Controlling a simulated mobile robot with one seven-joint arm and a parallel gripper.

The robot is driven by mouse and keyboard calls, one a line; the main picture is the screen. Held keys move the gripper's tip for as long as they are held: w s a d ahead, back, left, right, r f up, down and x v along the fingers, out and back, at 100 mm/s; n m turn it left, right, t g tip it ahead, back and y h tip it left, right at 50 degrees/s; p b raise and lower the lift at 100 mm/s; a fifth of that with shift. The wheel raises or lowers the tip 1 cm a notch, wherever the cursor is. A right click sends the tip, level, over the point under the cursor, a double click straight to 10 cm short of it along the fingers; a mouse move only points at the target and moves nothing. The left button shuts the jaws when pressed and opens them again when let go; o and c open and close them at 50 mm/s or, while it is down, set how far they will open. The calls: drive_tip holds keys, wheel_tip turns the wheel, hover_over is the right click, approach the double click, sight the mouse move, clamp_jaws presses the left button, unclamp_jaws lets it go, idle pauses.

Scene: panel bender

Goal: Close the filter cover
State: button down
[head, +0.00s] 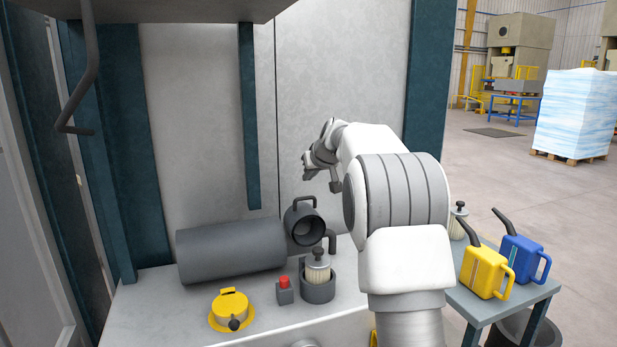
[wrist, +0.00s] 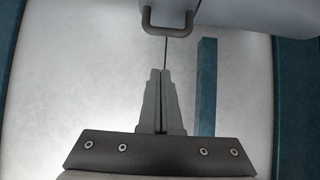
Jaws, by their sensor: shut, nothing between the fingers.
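The filter cover appears to be the dark round cap (head: 303,222), tilted open in the head view with its hollow side facing out. Below it stands the dark filter cup (head: 318,290) with a pale ribbed filter (head: 318,268) showing above its rim. My gripper (head: 308,172) is above and behind the cap, apart from it and partly hidden by my arm. In the wrist view my gripper (wrist: 161,72) has its two fingers together, with nothing between them. A grey U-shaped handle (wrist: 172,28) shows beyond the fingertips; I cannot tell what it belongs to.
A dark cylinder (head: 230,250) lies left of the cap. A red button (head: 284,284) and a yellow filler cap (head: 232,308) are in front. Yellow (head: 485,270) and blue (head: 522,262) cans stand at the right. A bent rod (head: 78,95) hangs upper left.

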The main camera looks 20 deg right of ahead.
sight(307, 197)
drive_tip(key=p+x, duration=0.1)
drive_tip(key=x, duration=0.6)
drive_tip(key=shift+f, duration=0.25)
drive_tip(key=shift+s+f+b, duration=0.15)
drive_tip(key=shift+s+b, duration=0.2)
drive_tip(key=shift+s, duration=0.55)
drive_tip(key=shift+s+f+b, duration=0.2)
drive_tip(key=shift+s+b, duration=0.1)
drive_tip(key=shift+s, duration=0.55)
drive_tip(key=shift+s+f+b, duration=0.15)
drive_tip(key=shift+s+b, duration=0.05)
drive_tip(key=shift+b, duration=0.55)
